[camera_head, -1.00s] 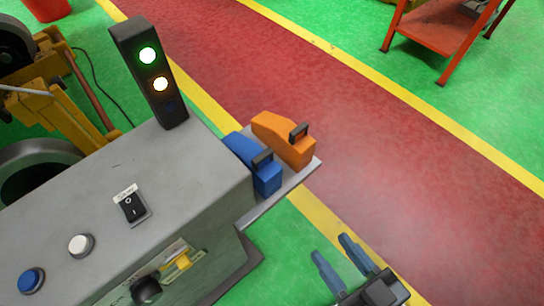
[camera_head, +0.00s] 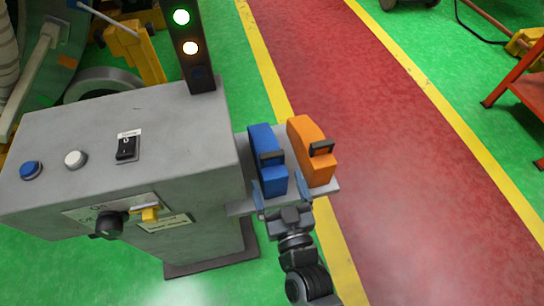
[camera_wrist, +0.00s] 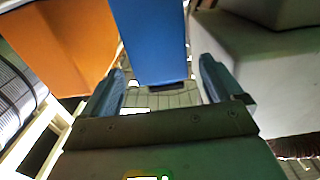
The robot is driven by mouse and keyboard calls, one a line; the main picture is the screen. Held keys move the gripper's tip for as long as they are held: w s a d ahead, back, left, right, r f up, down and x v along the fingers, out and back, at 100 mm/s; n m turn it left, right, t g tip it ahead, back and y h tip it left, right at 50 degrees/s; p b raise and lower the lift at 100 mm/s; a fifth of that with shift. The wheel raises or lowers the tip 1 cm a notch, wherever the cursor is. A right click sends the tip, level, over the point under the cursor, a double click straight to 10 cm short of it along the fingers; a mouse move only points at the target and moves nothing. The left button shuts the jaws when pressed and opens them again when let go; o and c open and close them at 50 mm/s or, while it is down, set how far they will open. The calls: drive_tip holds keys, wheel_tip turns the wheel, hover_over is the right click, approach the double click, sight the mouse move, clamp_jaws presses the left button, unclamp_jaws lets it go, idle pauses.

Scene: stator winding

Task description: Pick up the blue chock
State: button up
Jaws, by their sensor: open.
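The blue chock (camera_head: 266,150) stands on a small grey shelf (camera_head: 240,208) at the right side of the grey control cabinet. It has a dark handle on its near upper side. My gripper (camera_head: 281,190) is open at the near end of the blue chock, with one finger at each side of it. In the wrist view the blue chock (camera_wrist: 152,40) lies ahead between the two fingers of my gripper (camera_wrist: 162,82). I cannot tell whether the fingers touch it.
An orange chock (camera_head: 312,150) stands close to the right of the blue one on the same shelf, and shows at the left in the wrist view (camera_wrist: 65,45). The cabinet (camera_head: 190,130) with a signal light (camera_head: 190,45) stands close on the left. The red walkway (camera_head: 400,170) on the right is clear.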

sight(271, 163)
drive_tip(key=x, duration=0.3)
drive_tip(key=p+x, duration=0.1)
drive_tip(key=x, duration=0.1)
drive_tip(key=shift+w+r, duration=0.15)
drive_tip(key=shift+r, duration=0.2)
drive_tip(key=shift+w+a, duration=0.2)
drive_tip(key=shift+w, duration=0.3)
drive_tip(key=shift+c, duration=0.2)
drive_tip(key=c, duration=1)
drive_tip(key=shift+c, duration=0.6)
drive_tip(key=shift+r, duration=0.1)
